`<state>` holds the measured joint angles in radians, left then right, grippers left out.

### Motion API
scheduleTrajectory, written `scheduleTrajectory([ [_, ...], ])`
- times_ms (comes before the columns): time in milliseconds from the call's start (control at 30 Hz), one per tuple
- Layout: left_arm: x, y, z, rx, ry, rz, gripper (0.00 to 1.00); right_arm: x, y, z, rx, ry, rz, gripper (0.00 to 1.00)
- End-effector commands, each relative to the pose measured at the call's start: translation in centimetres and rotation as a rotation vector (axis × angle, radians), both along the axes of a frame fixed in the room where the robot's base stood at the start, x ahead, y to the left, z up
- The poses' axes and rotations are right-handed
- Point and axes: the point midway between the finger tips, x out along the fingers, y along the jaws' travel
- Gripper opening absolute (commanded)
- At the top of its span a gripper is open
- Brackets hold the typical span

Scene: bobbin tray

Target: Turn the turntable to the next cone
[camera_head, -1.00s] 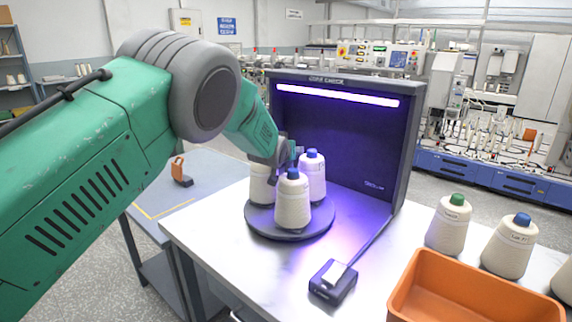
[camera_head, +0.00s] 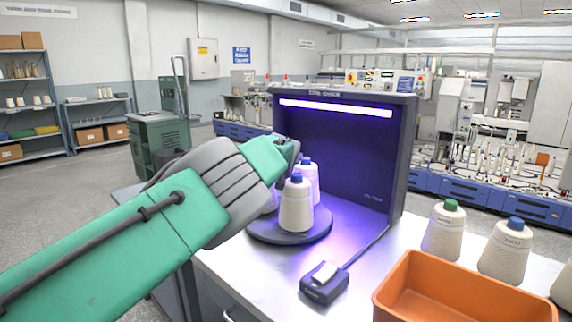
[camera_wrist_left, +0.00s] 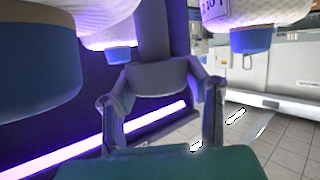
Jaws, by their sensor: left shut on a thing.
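The round dark turntable (camera_head: 290,238) stands on the white table in front of the lit check booth. A cream cone with a blue tip (camera_head: 296,208) stands at its front. A second blue-tipped cone (camera_head: 311,178) stands behind it, and a third is mostly hidden by my arm. My left gripper (camera_head: 291,158) is above the turntable, among the cones. In the wrist view, its fingers (camera_wrist_left: 160,80) are closed around the grey knob (camera_wrist_left: 155,76) on the turntable's central post (camera_wrist_left: 152,30). Blue cone tips (camera_wrist_left: 250,40) surround it there. My right gripper is not in view.
The check booth (camera_head: 345,150) stands close behind the turntable, with a lit purple tube. A small dark box (camera_head: 324,284) with a cable lies in front. An orange bin (camera_head: 440,300) is at the front right, beside cones with green (camera_head: 443,232) and blue (camera_head: 505,252) tips.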

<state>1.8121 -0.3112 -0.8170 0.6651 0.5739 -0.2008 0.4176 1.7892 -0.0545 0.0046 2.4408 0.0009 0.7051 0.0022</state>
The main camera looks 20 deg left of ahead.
Motion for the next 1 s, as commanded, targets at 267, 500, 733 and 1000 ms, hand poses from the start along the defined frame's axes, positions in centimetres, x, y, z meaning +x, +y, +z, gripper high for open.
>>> scheduleTrajectory([
  [267, 0.30, -0.29, 0.24, -0.005, -0.008, 0.002, 0.00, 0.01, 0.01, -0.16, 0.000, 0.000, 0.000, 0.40],
  [500, 0.31, -0.28, 0.26, -0.005, -0.009, 0.001, 0.00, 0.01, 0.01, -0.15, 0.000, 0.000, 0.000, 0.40],
  [733, 0.24, -0.16, 0.22, -0.004, -0.006, 0.004, 0.63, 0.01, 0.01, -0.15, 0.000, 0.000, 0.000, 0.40],
  [1000, 0.20, -0.07, 0.81, -0.002, -0.006, 0.004, 0.63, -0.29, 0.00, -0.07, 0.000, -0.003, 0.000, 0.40],
])
